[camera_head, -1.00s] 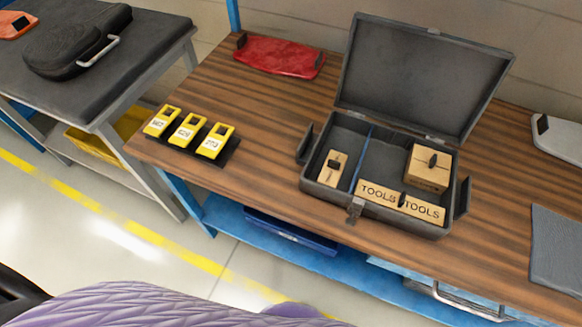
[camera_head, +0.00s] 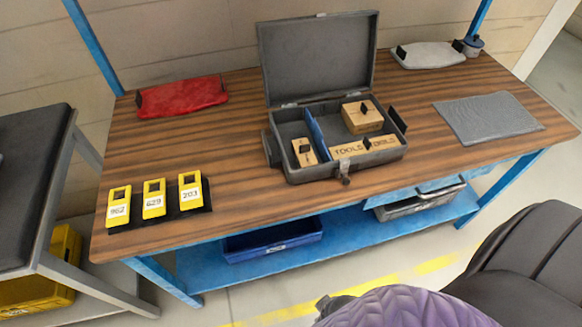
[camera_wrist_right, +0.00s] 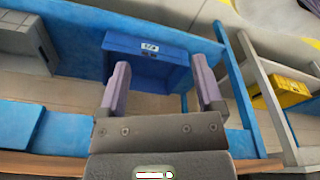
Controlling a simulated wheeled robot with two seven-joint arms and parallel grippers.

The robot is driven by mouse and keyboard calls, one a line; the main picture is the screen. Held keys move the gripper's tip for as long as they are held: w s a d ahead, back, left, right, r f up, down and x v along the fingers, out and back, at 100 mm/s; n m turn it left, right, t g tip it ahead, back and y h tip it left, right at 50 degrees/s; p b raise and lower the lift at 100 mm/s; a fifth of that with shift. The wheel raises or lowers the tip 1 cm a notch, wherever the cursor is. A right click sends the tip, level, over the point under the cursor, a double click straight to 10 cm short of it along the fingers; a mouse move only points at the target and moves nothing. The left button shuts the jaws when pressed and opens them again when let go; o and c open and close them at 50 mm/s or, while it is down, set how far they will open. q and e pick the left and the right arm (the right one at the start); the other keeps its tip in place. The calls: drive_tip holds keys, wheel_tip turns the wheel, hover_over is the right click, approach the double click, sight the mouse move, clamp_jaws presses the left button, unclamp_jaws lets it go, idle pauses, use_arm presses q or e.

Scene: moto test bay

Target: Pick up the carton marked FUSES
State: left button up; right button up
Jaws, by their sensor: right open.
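An open grey toolbox (camera_head: 300,176) stands on the wooden bench with its lid up. Inside are a small light-brown carton (camera_head: 304,159) in the left compartment, a larger square carton (camera_head: 358,122) at the back right, and a long front piece marked TOOLS (camera_head: 348,151). I cannot read the word FUSES on any of them. My right gripper (camera_wrist_right: 163,90) is open and empty in the right wrist view, in front of a blue bin (camera_wrist_right: 150,78). No carton shows in that view. My left gripper is not in view.
Three yellow numbered holders (camera_head: 154,204) stand at the bench's left front. A red cloth-like piece (camera_head: 182,97) lies behind them, a grey mat (camera_head: 487,117) at right. The blue bin (camera_head: 272,240) is on the lower shelf. Bench top (camera_head: 235,155) left of the toolbox is clear.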

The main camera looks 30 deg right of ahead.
drive_tip(key=w+r+t, duration=0.2)
drive_tip(key=w+r, duration=0.4)
drive_tip(key=r, duration=0.6)
drive_tip(key=m+t+h, duration=0.3)
drive_tip(key=m+t, duration=0.2)
drive_tip(key=t, duration=0.4)
approach(305, 147)
drive_tip(key=b+x, duration=0.4)
drive_tip(key=x, duration=0.4)
drive_tip(key=shift+w+d+f, duration=0.1)
drive_tip(key=shift+w+f, duration=0.15)
drive_tip(key=shift+f, duration=0.15)
drive_tip(key=shift+w, duration=0.1)
drive_tip(key=shift+r, duration=0.15)
drive_tip(key=shift+c, duration=0.3)
clamp_jaws()
